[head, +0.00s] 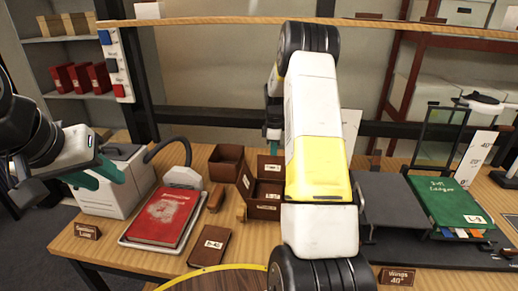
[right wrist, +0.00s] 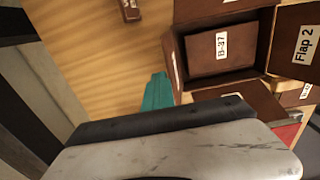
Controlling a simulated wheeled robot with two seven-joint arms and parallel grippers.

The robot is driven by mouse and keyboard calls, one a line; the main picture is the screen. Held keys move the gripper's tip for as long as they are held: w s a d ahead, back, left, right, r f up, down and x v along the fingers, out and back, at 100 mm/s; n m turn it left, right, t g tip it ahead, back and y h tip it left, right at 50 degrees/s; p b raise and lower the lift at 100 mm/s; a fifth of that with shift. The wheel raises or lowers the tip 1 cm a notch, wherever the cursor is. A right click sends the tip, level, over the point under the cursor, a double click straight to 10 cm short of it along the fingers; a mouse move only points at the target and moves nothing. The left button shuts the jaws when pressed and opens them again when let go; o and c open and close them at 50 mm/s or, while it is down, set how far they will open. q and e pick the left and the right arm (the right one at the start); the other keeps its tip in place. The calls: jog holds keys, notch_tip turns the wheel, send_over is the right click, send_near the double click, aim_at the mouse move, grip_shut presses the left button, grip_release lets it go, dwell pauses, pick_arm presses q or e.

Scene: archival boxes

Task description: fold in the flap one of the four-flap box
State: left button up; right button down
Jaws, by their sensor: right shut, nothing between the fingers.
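The brown four-flap box (head: 264,193) stands open on the table, partly hidden behind my right arm. In the right wrist view its inside shows a brown item labelled B-37 (right wrist: 222,46). The flap labelled Flap 2 (right wrist: 296,42) sticks outward on the right side there. A flap labelled one cannot be read. My right gripper shows as a teal fingertip (right wrist: 157,92) just left of the box's near corner; it is shut and empty. Whether it touches the box is unclear. My left gripper (head: 102,177) is open and empty near the white machine, far from the box.
A red book (head: 163,216) lies on a tray left of the box. A brown labelled case (head: 210,245) lies in front, and an open brown container (head: 226,161) stands behind. On the right are a grey stand (head: 395,203) and a green ledger (head: 447,204).

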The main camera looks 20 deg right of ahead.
jog(key=shift+s+a+f, duration=0.25)
jog(key=shift+s+a, duration=0.1)
jog(key=shift+s, duration=0.4)
jog(key=shift+s+a+f, duration=0.25)
jog(key=shift+s+a, duration=0.1)
jog(key=shift+s, duration=0.4)
jog(key=w+d+r, duration=0.1)
jog(key=w+r, duration=0.2)
jog(key=r, duration=0.7)
jog(key=shift+d+r, duration=0.25)
notch_tip(320, 180, up, 9)
jog(key=m+t, duration=0.1)
jog(key=m, duration=0.2)
send_over(272, 177)
jog(key=s+a, duration=0.2)
jog(key=a, duration=0.1)
jog(key=s+a+r+m+t, duration=0.25)
jog(key=s+a+r, duration=0.35)
jog(key=s, duration=0.3)
jog(key=s+a+m+t+y, duration=0.1)
jog(key=s+a+m, duration=0.2)
jog(key=s, duration=0.6)
jog(key=s+a+m+t+y, duration=0.1)
jog(key=s+a+m, duration=0.2)
jog(key=s, duration=0.6)
jog(key=shift+s+a+m, duration=0.35)
jog(key=shift+a, duration=0.1)
jog(key=shift+t, duration=0.25)
